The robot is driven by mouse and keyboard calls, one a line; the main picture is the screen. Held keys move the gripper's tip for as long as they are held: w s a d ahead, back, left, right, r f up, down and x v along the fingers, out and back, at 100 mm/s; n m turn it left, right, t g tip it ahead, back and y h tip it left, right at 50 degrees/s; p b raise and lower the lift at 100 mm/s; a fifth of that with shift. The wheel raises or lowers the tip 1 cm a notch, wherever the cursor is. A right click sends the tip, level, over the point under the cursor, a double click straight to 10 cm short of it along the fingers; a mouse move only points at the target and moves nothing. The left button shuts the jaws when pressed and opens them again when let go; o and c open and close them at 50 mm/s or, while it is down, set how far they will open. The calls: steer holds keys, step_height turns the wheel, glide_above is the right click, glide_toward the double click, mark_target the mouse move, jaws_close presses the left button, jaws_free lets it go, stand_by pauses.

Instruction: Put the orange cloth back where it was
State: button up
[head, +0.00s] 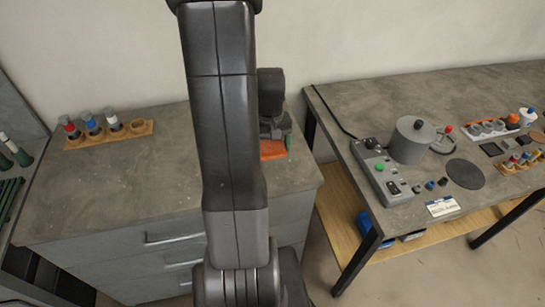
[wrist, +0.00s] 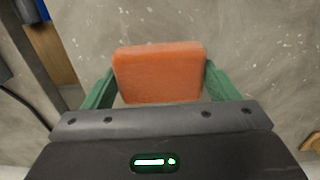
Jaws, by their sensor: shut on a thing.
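The orange cloth (wrist: 160,74) looks like a folded, block-shaped pad in the wrist view. It sits between the two green fingers of my gripper (wrist: 157,88), which are shut on it. In the head view the orange cloth (head: 272,150) shows beside my arm, over the right part of the grey drawer cabinet's top (head: 130,180). My gripper (head: 275,142) is partly hidden there by my own arm. I cannot tell whether the cloth touches the surface or is just above it.
A wooden rack (head: 110,136) with several capped bottles stands at the cabinet's back left. A gap separates the cabinet from the right workbench (head: 340,100), which carries a control box (head: 380,172), a grey cylinder (head: 412,140) and small parts.

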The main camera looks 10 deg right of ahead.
mark_target(271, 164)
steer(key=shift+f, duration=2.4)
steer(key=shift+f, duration=0.15)
steer(key=o, duration=1.1)
steer(key=shift+c, duration=0.2)
step_height(271, 164, up, 12)
steer(key=shift+r, duration=0.2)
